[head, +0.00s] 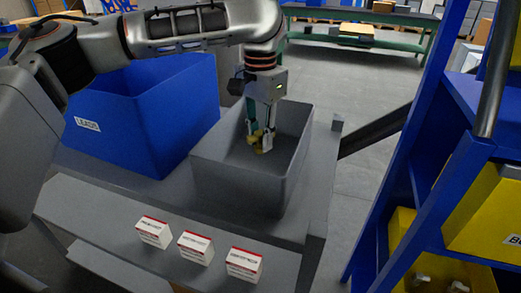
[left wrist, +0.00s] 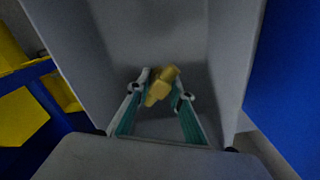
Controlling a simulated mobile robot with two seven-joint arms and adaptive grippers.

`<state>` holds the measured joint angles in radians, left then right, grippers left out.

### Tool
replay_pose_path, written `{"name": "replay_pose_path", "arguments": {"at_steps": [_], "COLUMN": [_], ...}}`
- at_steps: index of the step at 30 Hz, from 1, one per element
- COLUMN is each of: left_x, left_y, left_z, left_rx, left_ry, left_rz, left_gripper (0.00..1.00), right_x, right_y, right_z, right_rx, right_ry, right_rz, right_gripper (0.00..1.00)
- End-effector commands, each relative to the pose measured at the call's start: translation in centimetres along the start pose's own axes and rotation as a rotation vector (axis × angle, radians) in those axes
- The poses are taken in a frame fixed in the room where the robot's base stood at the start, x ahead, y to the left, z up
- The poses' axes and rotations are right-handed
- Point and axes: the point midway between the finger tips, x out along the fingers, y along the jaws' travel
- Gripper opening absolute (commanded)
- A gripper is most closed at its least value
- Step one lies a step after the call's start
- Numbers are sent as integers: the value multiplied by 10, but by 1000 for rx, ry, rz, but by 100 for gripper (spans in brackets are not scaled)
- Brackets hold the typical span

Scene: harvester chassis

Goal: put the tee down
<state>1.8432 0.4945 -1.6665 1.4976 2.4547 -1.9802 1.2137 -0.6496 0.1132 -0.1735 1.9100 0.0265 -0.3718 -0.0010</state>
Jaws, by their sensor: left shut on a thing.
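The tee (head: 258,146) is a small yellow brass-coloured fitting. My left gripper (head: 261,143) is shut on it and points down inside the grey bin (head: 232,181). In the left wrist view the tee (left wrist: 160,86) sits between the two fingertips (left wrist: 161,90), tilted, with the grey bin's walls (left wrist: 228,60) around it. I cannot tell whether the tee touches the bin's floor. No other thing shows in the bin. My right gripper is not in view.
A blue bin (head: 140,120) with a label stands left of the grey bin on the grey table (head: 120,205). Three small white-and-red boxes (head: 195,247) stand along the table's front. A blue rack (head: 440,130) with yellow bins (head: 490,205) rises at the right.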

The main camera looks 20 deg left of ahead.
Motion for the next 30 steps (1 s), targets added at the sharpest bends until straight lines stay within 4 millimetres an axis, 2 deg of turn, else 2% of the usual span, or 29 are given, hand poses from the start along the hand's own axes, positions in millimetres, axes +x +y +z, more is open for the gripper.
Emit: {"name": "replay_pose_path", "arguments": {"at_steps": [6,9,21,22,23,24,30], "left_x": [31,39,43,44,43,43,43], "left_y": [0,0,0,0,0,0,0], "left_z": [1,0,0,0,0,0,0], "left_rx": [-1,-1,0,0,0,0,0], "left_ry": [-3,-1,-1,-1,-1,-1,-1], "left_rz": [2,2,1,1,1,1,1], "left_gripper": [0,0,0,26,34,38,38], "right_x": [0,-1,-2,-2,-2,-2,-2], "right_y": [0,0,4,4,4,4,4], "right_z": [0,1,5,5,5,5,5], "right_rx": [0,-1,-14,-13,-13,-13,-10], "right_ry": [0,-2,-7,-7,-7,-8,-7], "right_rz": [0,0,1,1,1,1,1], "right_gripper": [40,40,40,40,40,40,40]}}
